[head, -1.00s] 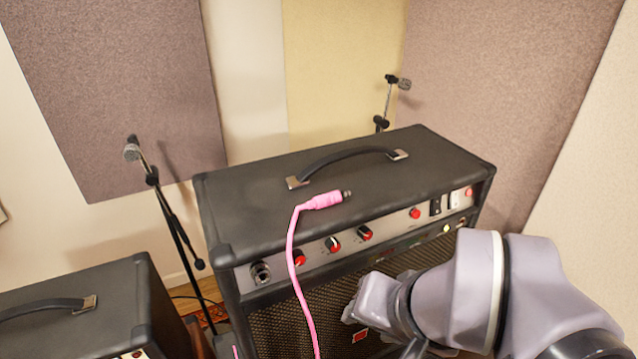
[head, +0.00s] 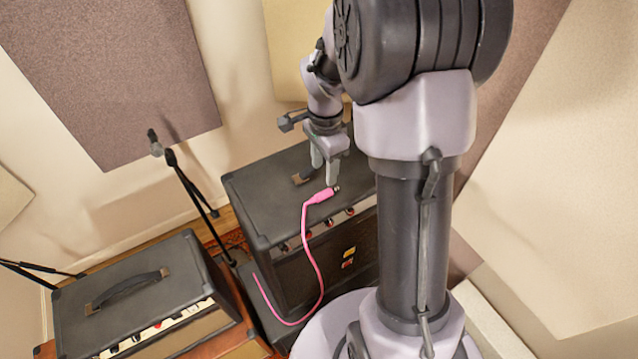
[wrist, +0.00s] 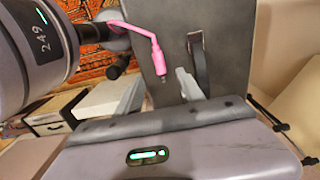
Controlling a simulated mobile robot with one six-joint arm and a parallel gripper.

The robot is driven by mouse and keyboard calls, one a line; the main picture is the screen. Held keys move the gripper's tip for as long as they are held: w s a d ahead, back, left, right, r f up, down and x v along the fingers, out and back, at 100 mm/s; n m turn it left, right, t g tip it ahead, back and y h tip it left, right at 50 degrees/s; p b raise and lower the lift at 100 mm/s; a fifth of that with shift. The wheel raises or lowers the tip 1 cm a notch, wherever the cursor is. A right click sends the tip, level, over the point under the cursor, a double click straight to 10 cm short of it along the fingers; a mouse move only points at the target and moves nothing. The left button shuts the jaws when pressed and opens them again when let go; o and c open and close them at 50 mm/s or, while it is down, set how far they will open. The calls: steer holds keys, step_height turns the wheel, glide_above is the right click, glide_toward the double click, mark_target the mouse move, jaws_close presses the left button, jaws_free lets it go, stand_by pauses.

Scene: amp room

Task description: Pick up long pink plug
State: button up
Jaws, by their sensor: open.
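The long pink plug (head: 322,196) lies on the top of the black amp (head: 262,195), near its front edge, with its dark metal tip pointing right. Its pink cable (head: 314,262) runs down the front of the amp. My gripper (head: 325,172) is open and empty, pointing down just above and behind the plug. In the wrist view, the plug (wrist: 157,58) shows beyond and between the two spread fingers (wrist: 160,88), its tip toward the gripper. I cannot tell the exact height gap.
The amp's carry handle (wrist: 198,62) is close beside one finger in the wrist view. A second, smaller amp (head: 130,290) stands at lower left. A microphone stand (head: 190,190) stands left of the large amp. Wall panels are behind.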

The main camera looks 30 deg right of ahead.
mark_target(325, 193)
step_height(325, 193, down, 9)
steer(key=shift+s+d+r+p, duration=0.1)
steer(key=shift+r+p, duration=0.1)
steer(key=shift+p, duration=0.65)
steer(key=shift+f, duration=0.25)
steer(key=c, duration=0.4)
jaws_close()
